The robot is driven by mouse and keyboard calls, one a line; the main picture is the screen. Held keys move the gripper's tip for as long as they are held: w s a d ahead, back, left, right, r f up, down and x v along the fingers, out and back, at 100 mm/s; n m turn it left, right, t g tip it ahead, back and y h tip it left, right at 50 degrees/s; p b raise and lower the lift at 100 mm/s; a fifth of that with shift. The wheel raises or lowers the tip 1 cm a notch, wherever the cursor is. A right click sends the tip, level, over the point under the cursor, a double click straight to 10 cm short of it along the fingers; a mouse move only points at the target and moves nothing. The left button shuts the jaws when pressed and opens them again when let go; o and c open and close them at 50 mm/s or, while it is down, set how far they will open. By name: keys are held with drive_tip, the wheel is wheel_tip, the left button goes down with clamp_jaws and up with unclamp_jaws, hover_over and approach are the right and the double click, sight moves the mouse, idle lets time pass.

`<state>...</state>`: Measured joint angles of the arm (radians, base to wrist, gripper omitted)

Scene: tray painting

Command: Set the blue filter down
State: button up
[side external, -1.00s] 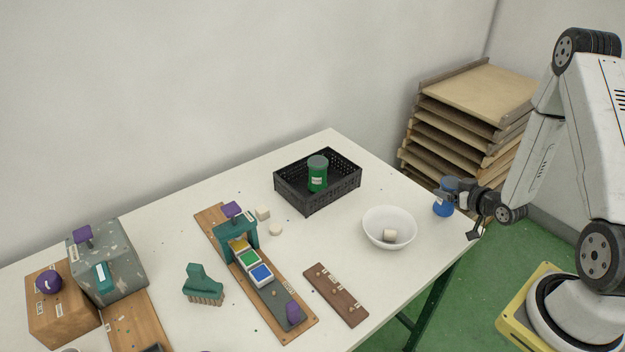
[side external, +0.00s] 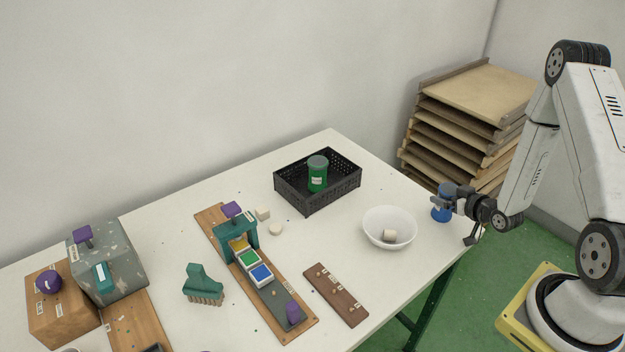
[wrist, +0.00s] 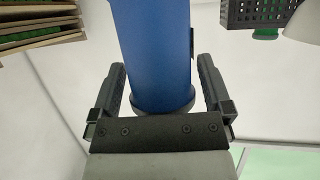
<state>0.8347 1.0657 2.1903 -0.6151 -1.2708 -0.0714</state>
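The blue filter (side external: 441,214) is a blue cylinder at the right end of the table in the side view. It fills the space between the fingers in the wrist view (wrist: 150,50), with a wider rim near the palm. My gripper (side external: 448,201) is closed around its sides, one finger on each side; the fingers (wrist: 160,90) also show in the wrist view. The filter looks roughly upright in the side view. I cannot tell whether its lower end touches the table.
A white bowl (side external: 375,222) with a pale block stands just left of the filter. A black crate (side external: 306,202) holding a green canister (side external: 317,176) is behind. A brown pegged board (side external: 336,295) lies in front. Stacked boards (side external: 470,95) stand beyond the table.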

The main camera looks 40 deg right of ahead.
drive_tip(key=shift+r, duration=0.15)
drive_tip(key=shift+s+r, duration=0.1)
drive_tip(key=shift+s, duration=0.05)
drive_tip(key=v, duration=0.7)
drive_tip(key=shift+a+r, duration=0.1)
idle(0.6)
drive_tip(key=w+a+r+n+g+y, duration=0.1)
drive_tip(key=w+a+r+n+g, duration=0.2)
drive_tip(key=w+a+r+g, duration=0.4)
drive_tip(key=s+a+r+g, duration=0.2)
drive_tip(key=s+a, duration=0.1)
drive_tip(key=a, duration=0.4)
drive_tip(key=s+a+r+g+y, duration=0.1)
drive_tip(key=s+a+r, duration=0.2)
drive_tip(key=a, duration=0.5)
drive_tip(key=shift+s+a+r+m+g+y, duration=0.3)
drive_tip(key=shift+s+a+m+g, duration=0.1)
drive_tip(key=shift+s, duration=0.15)
